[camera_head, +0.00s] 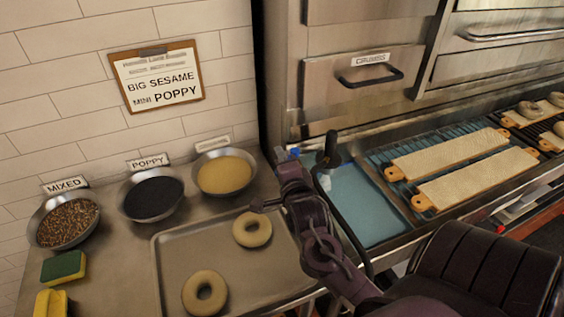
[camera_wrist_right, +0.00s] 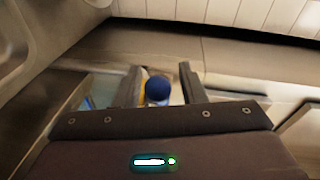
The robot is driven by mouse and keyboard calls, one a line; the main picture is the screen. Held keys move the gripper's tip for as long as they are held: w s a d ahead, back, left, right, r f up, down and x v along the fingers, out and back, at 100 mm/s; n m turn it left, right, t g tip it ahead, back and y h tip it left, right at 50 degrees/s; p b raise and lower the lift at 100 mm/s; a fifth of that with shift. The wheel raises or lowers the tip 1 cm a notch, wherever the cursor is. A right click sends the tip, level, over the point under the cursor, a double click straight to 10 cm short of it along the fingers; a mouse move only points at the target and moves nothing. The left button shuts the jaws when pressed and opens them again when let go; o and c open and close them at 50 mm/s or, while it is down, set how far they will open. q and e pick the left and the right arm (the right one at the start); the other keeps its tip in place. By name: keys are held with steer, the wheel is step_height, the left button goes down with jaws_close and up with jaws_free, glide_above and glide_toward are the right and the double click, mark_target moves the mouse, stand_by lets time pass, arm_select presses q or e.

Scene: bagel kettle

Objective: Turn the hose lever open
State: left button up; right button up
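The hose lever shows as a small blue knob (camera_head: 296,152) at the back edge of the blue basin. In the right wrist view the rounded blue end (camera_wrist_right: 157,88) has a yellowish part below it and lies between my two fingers. My right gripper (camera_head: 287,158) reaches up to it from the lower right. In the wrist view my right gripper (camera_wrist_right: 160,86) is open, with a finger on each side of the knob and small gaps visible. The black hose (camera_head: 345,222) has a dark nozzle (camera_head: 328,151) and loops down beside my right arm. My left gripper is not in view.
A blue-lined basin (camera_head: 365,205) lies right of my gripper, with boards (camera_head: 450,152) beyond. A baking tray (camera_head: 170,265) with bagels (camera_head: 252,229) lies left, near the topping bowls (camera_head: 226,172). The steel oven front (camera_head: 350,105) stands behind.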

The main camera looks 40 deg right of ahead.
steer(key=b+v, duration=0.2)
steer(key=v, duration=0.5)
steer(key=shift+s, duration=0.3)
steer(key=shift+a, duration=0.1)
